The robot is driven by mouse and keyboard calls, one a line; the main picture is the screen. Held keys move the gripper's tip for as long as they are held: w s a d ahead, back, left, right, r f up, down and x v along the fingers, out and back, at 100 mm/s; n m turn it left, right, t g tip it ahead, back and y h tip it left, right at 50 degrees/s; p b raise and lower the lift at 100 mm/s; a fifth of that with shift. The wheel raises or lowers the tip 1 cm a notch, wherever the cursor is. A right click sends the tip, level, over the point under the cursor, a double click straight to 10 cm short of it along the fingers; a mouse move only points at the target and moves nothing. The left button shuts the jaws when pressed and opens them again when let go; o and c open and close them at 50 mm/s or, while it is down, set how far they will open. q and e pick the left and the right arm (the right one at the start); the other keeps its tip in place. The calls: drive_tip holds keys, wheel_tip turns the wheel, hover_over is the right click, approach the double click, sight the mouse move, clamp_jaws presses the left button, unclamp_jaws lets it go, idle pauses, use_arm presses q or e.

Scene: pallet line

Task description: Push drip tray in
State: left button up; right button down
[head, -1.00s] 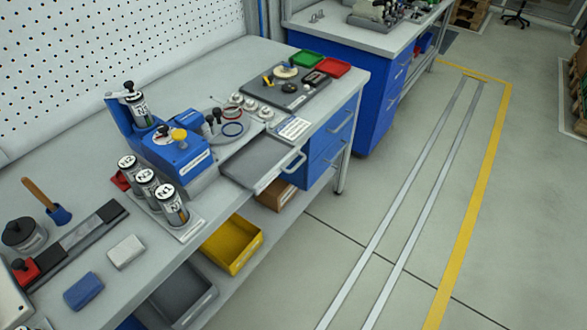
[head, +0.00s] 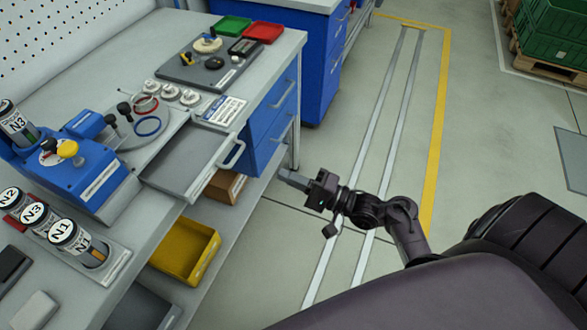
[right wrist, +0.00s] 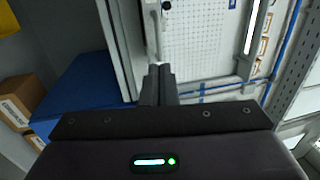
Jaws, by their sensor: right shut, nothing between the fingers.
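The drip tray (head: 185,160) is a flat grey tray that sticks out from the blue machine (head: 85,178) past the bench's front edge. Its pale loop handle (head: 234,153) faces the aisle. My right gripper (head: 283,176) is shut and empty, to the right of the handle and apart from it, over the floor beside the bench. Its shut fingers also show in the right wrist view (right wrist: 158,85), where I cannot clearly make out the tray. My left gripper is not in view.
Blue drawers (head: 270,120) stand beyond the tray. A yellow bin (head: 185,250) and a cardboard box (head: 224,186) are below it. The striped aisle floor (head: 400,150) is free.

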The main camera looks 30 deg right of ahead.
drive_tip(key=p, duration=0.1)
approach(227, 154)
wheel_tip(227, 154, up, 2)
drive_tip(key=w+a, duration=0.2)
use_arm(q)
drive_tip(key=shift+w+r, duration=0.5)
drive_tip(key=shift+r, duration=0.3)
use_arm(e)
drive_tip(key=shift+w+r, duration=0.1)
drive_tip(key=shift+w, duration=0.1)
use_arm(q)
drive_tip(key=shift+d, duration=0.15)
use_arm(e)
drive_tip(key=shift+w+a, duration=0.1)
drive_tip(key=x, duration=0.3)
drive_tip(key=f+x, duration=0.1)
drive_tip(key=x, duration=0.2)
drive_tip(key=b+x, duration=0.1)
drive_tip(key=x, duration=0.2)
drive_tip(key=shift+w+f, duration=0.15)
drive_tip(key=shift+f, duration=0.15)
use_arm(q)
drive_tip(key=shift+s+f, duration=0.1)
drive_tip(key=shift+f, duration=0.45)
